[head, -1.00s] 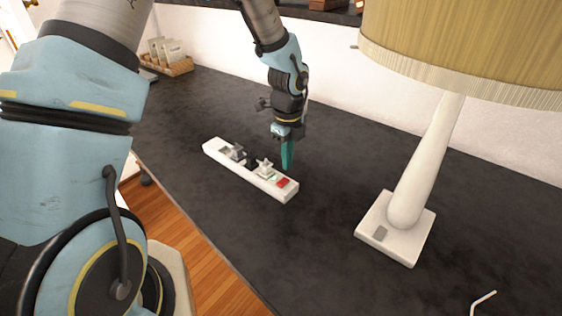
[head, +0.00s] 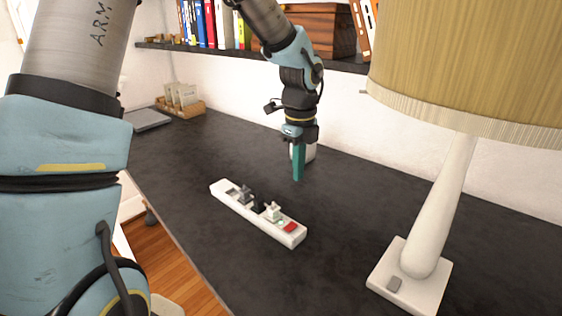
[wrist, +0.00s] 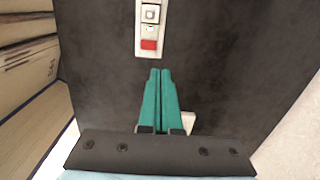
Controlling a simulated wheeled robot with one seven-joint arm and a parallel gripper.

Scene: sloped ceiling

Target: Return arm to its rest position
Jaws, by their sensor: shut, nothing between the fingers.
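My gripper (head: 298,172) points down above the dark desk, behind the white power strip in the head view. Its teal fingers are together with nothing between them, and they also show shut in the wrist view (wrist: 160,90). My arm comes in from the top and is bent at the wrist. The power strip (head: 228,198) lies on the desk with plugs in it and a red switch at its near right end. In the wrist view the strip's red-switch end (wrist: 149,44) lies beyond the fingertips, apart from them.
A lamp with a white base (head: 410,278) and a wide tan shade (head: 465,75) stands at the right. A shelf with books (head: 208,25) and a wooden box (head: 312,30) runs along the wall. A wicker tray (head: 182,108) sits at the back left.

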